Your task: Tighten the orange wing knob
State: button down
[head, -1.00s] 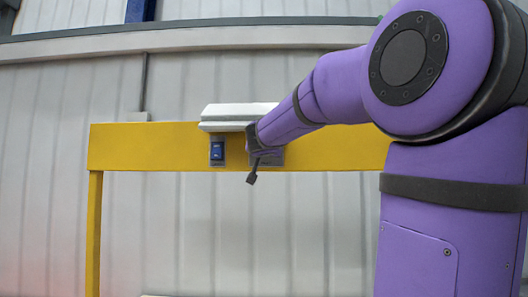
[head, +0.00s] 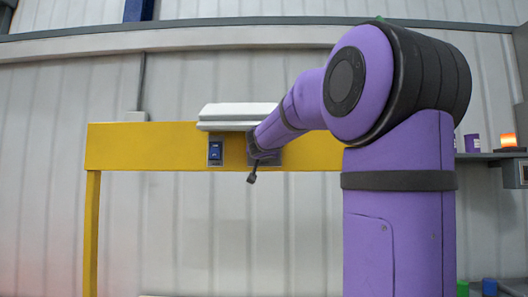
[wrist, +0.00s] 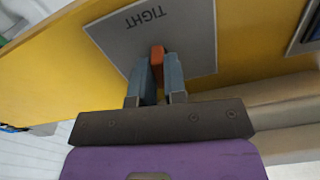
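The orange wing knob (wrist: 157,58) shows in the wrist view as a narrow upright orange piece in front of a grey plate (wrist: 190,28) marked "TIGHT". My gripper (wrist: 158,72) has its two blue-grey fingers on either side of the knob, close against it. Much of the knob is hidden between the fingers. In the head view my gripper is at the grey plate (head: 272,158) on the yellow beam, and the knob is hidden behind my arm.
The yellow beam (head: 130,147) stands on a leg at the left. A blue switch (head: 215,151) sits left of the plate. A white rail (head: 235,112) lies above. A shelf with an orange lamp (head: 508,140) is at the far right.

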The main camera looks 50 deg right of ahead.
dwell(0.3)
jog(key=shift+m, duration=3.2)
jog(key=c, duration=1.2)
grip_release()
jog(key=shift+o, duration=0.2)
jog(key=shift+a, duration=0.1)
jog(key=v, duration=1)
jog(key=shift+s+a, duration=0.15)
jog(key=shift+a, duration=0.1)
